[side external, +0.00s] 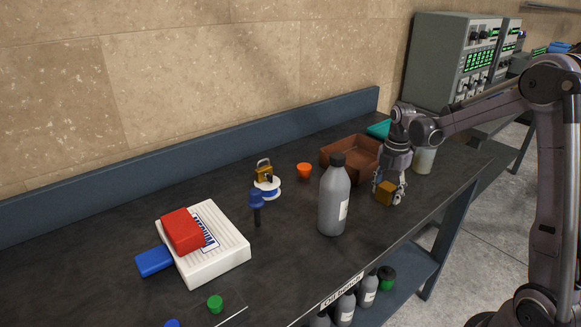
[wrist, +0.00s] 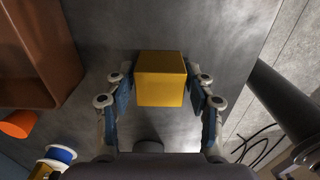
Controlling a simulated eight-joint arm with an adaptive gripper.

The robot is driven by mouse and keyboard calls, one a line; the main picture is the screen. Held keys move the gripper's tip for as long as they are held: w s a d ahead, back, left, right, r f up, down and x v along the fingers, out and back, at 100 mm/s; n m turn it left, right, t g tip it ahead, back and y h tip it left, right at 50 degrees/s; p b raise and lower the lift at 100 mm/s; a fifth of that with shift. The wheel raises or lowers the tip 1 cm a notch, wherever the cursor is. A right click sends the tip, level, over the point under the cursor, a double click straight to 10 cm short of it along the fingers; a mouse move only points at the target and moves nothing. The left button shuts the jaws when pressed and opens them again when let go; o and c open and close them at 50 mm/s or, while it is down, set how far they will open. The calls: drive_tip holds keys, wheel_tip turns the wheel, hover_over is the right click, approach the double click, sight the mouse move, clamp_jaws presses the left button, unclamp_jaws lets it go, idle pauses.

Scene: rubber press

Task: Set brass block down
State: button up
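The brass block (side external: 384,193) is a gold-coloured cube near the right end of the dark bench, right of the grey bottle. My gripper (side external: 389,191) points down with its fingers on either side of the block.
A brown tray (side external: 348,153) is close behind my gripper. A grey bottle (side external: 332,205) stands to the left, and a pale container (side external: 424,160) to the right. An orange cup (side external: 304,171) and a brass padlock (side external: 264,171) are farther left. The bench's front edge is near.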

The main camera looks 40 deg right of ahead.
sight(389, 186)
idle(0.3)
wheel_tip(389, 186, up, 12)
drive_tip(key=f, duration=0.1)
drive_tip(key=s+a+m+t, duration=0.3)
drive_tip(key=s+a+m, duration=0.3)
drive_tip(key=a+m, duration=0.3)
drive_tip(key=s+a+f+m+t, duration=0.1)
drive_tip(key=s+a+m+t, duration=0.3)
drive_tip(key=a+m, duration=0.5)
drive_tip(key=shift+s+a+f, duration=0.3)
drive_tip(key=shift+s+a, duration=0.55)
drive_tip(key=shift+a, duration=0.15)
